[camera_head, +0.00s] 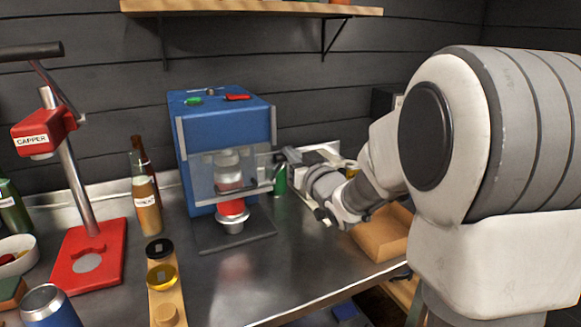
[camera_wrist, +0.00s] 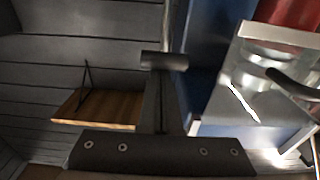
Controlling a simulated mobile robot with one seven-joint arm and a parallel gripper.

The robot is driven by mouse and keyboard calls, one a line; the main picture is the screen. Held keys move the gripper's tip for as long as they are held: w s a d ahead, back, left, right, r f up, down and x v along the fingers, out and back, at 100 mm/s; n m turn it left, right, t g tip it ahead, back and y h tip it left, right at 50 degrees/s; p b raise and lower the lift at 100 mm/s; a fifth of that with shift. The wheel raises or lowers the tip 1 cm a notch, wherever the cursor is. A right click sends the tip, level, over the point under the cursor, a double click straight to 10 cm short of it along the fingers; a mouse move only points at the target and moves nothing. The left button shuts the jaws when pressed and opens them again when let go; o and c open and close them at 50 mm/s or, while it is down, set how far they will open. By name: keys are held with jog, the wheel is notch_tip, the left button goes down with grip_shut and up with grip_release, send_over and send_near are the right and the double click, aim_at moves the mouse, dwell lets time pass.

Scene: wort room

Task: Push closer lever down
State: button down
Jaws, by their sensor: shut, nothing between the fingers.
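The blue machine (camera_head: 222,112) stands upright on the steel bench, with a clear guard (camera_head: 203,172) and a red-banded can (camera_head: 231,207) at its front. No lever on it is labelled as the closer lever. A horizontal bar (camera_head: 245,190) crosses the guard, and a dark handle (camera_wrist: 290,84) shows at the guard in the wrist view. My gripper (camera_head: 284,160) is shut and empty beside the machine's right side. Its closed fingers (camera_wrist: 164,100) reach toward a short dark crosspiece in the wrist view; I cannot tell whether that is a lever grip or the fingertips.
A red capper (camera_head: 88,250) with a long lever (camera_head: 32,52) stands at the left. Brown bottles (camera_head: 147,205) stand between it and the machine. A wooden strip (camera_head: 166,290) with caps lies in front. A cardboard-coloured box (camera_head: 382,236) sits under my arm. A shelf (camera_head: 250,8) hangs above.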

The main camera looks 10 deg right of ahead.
jog(key=s+d+f+b, duration=0.1)
jog(key=s+f+b, duration=0.3)
jog(key=f+b, duration=0.3)
jog(key=b, duration=0.3)
jog(key=shift+s+f+t, duration=0.3)
jog(key=shift+t, duration=0.1)
jog(key=shift+s+b, duration=0.15)
jog(key=shift+b, duration=0.2)
